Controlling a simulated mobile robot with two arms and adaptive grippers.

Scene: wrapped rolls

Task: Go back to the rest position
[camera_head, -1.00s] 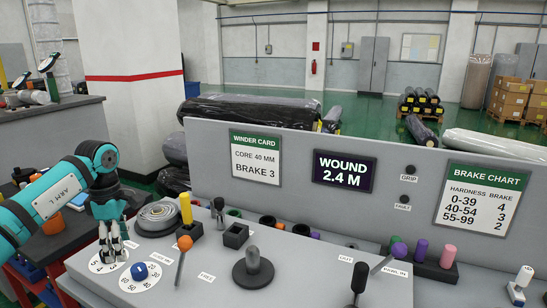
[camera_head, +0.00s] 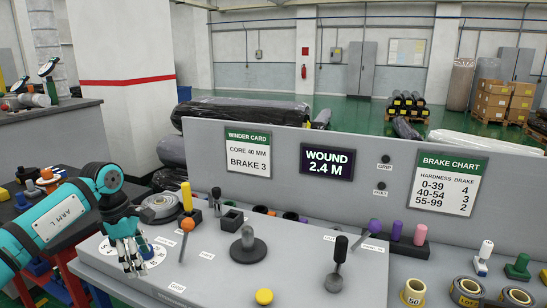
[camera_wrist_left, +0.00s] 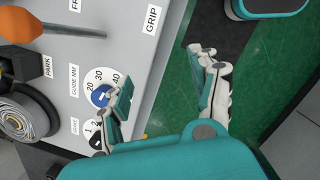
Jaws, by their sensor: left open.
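My left gripper (camera_head: 130,258) hangs at the left front corner of the grey console (camera_head: 215,265), fingers pointing down. In the left wrist view its two fingers (camera_wrist_left: 165,100) are spread with nothing between them. One finger overlaps the blue guide knob (camera_wrist_left: 103,97) and its white dial in that view; I cannot tell whether they touch. The other finger is over the green floor past the console edge. In the head view the gripper hides much of the dials. My right gripper is not in view.
An orange-topped lever (camera_head: 187,226), a yellow post (camera_head: 186,196) and a coiled grey strap (camera_head: 160,207) stand close to the left gripper. A black-handled lever (camera_head: 337,262) and a yellow button (camera_head: 264,296) are further right. Tape rolls (camera_head: 466,291) lie at the front right.

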